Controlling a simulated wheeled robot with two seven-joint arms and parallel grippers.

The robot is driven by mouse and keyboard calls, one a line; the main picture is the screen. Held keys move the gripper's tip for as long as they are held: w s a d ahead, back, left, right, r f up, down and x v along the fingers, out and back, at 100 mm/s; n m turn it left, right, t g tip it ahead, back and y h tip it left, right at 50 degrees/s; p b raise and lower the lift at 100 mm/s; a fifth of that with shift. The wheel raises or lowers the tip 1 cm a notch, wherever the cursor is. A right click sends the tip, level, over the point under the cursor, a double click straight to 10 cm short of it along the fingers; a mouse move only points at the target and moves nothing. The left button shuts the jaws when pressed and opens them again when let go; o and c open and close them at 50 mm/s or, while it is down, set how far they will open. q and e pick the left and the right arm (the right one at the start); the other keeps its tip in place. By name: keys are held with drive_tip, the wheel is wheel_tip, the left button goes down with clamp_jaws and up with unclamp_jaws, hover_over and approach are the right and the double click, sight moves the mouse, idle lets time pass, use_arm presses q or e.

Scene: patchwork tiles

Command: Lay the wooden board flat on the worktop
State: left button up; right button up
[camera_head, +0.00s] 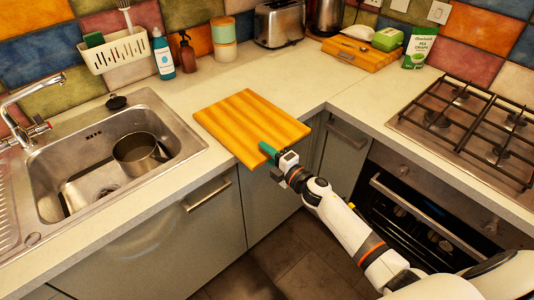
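The wooden board (245,122), orange-yellow with lighter stripes, is at the inner corner of the worktop (240,75), to the right of the sink. It looks level or nearly so, and its front part reaches out past the worktop's front edge. I cannot tell whether its far part touches the surface. My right gripper (269,152) is at the board's front edge, with a green finger lying over the top face. The other finger is hidden below, and the gripper appears shut on the board. My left gripper is out of view.
A sink with a metal pot (138,153) lies to the left. A bottle, a soap pump, jars and a toaster (279,23) stand along the wall. Another board (361,53) with items is at the back right. A gas hob (470,120) is to the right. Worktop behind the board is clear.

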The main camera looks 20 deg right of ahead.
drive_tip(key=shift+o, duration=0.9)
drive_tip(key=shift+s+f, duration=0.15)
drive_tip(key=shift+f, duration=0.1)
drive_tip(key=shift+s+d, duration=0.15)
drive_tip(key=shift+s, duration=0.05)
drive_tip(key=b+v, duration=0.1)
drive_tip(key=v, duration=1)
drive_tip(key=shift+s+r+b, duration=0.2)
drive_tip(key=shift+r+b, duration=0.05)
drive_tip(key=shift+b, duration=0.15)
